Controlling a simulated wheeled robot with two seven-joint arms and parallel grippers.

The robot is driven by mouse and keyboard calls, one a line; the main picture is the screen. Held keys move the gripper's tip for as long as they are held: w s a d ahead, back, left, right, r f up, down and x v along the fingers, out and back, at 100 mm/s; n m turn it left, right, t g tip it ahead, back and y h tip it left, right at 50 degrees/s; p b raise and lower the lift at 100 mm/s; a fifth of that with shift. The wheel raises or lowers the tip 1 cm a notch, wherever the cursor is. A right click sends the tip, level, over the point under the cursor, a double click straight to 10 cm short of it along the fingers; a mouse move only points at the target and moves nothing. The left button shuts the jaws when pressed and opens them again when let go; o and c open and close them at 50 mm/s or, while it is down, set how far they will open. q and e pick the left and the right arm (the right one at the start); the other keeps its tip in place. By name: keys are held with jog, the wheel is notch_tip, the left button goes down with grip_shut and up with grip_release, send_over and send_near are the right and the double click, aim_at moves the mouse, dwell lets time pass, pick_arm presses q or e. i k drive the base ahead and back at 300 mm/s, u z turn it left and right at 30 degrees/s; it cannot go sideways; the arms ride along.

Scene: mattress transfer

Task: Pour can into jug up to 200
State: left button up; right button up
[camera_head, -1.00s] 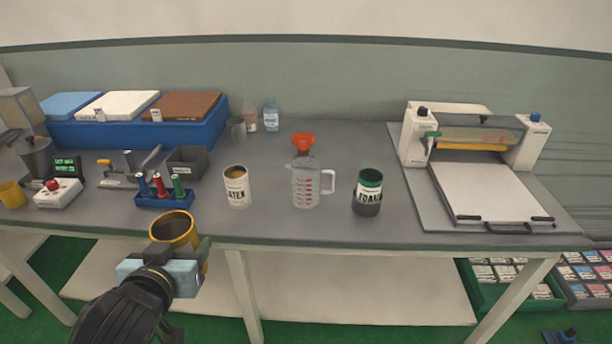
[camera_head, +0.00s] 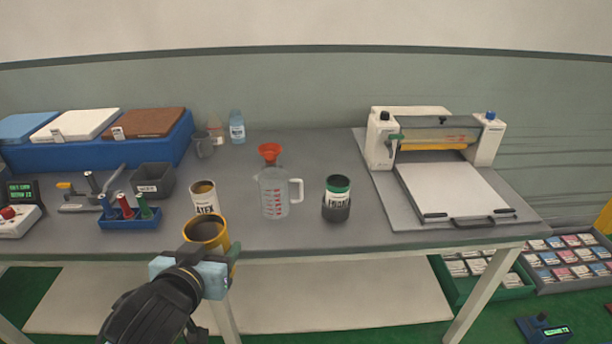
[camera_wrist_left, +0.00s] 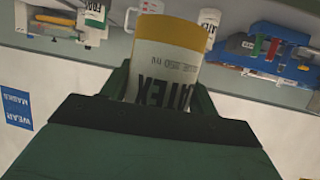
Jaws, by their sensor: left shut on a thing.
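My left gripper (camera_head: 206,268) is shut on a yellow-rimmed can (camera_head: 188,230) in front of the bench edge. The can looks upright, and its dark open top faces the head camera. In the left wrist view the held can (camera_wrist_left: 165,65) shows a yellow band and LATEX lettering between the fingers. The clear jug (camera_head: 272,194) with red marks and a white handle stands on the bench, right of and beyond the held can. They are apart. I cannot make out any liquid level in the jug. My right gripper is not in view.
A white can (camera_head: 204,196) stands just behind the held can. An orange funnel (camera_head: 269,152) is behind the jug, and a green-topped foam can (camera_head: 337,191) is to its right. A blue tool holder (camera_head: 130,221) is at left, a roller press (camera_head: 435,145) at right.

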aim_at(273, 182)
jog(key=z, duration=1.65)
jog(key=i, duration=1.15)
jog(key=u, duration=2.1)
